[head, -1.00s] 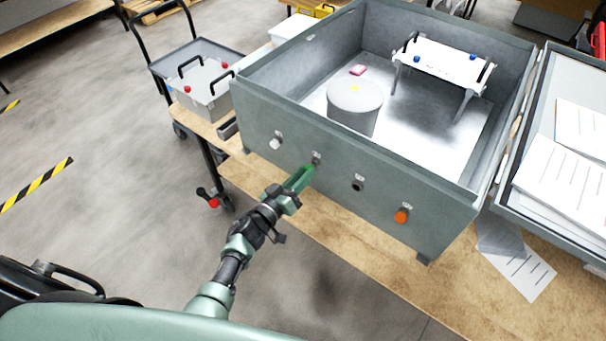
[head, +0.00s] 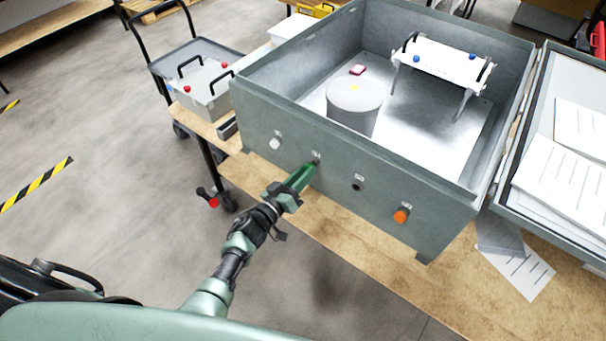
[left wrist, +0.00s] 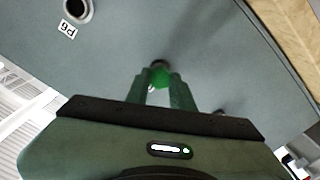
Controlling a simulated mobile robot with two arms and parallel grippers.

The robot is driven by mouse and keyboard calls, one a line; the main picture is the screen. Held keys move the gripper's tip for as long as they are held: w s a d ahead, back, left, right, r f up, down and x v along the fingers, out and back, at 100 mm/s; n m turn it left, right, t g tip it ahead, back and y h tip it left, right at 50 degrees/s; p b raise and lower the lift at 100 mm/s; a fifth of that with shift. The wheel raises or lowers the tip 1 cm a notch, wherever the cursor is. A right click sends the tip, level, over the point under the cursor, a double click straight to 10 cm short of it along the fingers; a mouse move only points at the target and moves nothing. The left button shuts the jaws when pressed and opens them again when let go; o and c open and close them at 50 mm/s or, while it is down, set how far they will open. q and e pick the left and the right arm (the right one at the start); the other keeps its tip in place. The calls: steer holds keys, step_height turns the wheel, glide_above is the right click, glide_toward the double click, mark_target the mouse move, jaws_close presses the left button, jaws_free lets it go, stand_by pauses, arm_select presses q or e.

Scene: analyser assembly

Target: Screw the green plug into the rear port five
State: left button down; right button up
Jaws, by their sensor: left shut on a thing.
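The green plug (head: 311,167) is between the fingers of my left gripper (head: 305,174), at a port in the near wall of the grey analyser case (head: 330,195). In the left wrist view the green plug (left wrist: 160,78) sits between the fingertips of my left gripper (left wrist: 162,88), in front of a dark port opening. The fingers partly hide the plug, and I cannot tell how deep it sits. Beside it, an empty port (left wrist: 77,8) carries a label that seems to read P6. My right gripper is not in view.
The same wall holds a white plug (head: 275,144), an open dark port (head: 357,187) and an orange plug (head: 402,216). Inside the case stand a grey cylinder (head: 354,105) and a white bracket (head: 445,62). The wooden table (head: 330,237) is bare in front.

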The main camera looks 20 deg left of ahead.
arm_select(q)
steer(key=shift+w+d, duration=0.15)
steer(key=shift+w, duration=0.25)
stand_by(0.6)
steer(key=c, duration=1.9)
jaws_free()
steer(key=shift+c, duration=0.2)
jaws_close()
steer(key=m+b, duration=1)
steer(key=m, duration=1.4)
steer(key=shift+f, duration=0.1)
steer(key=o, duration=0.6)
jaws_free()
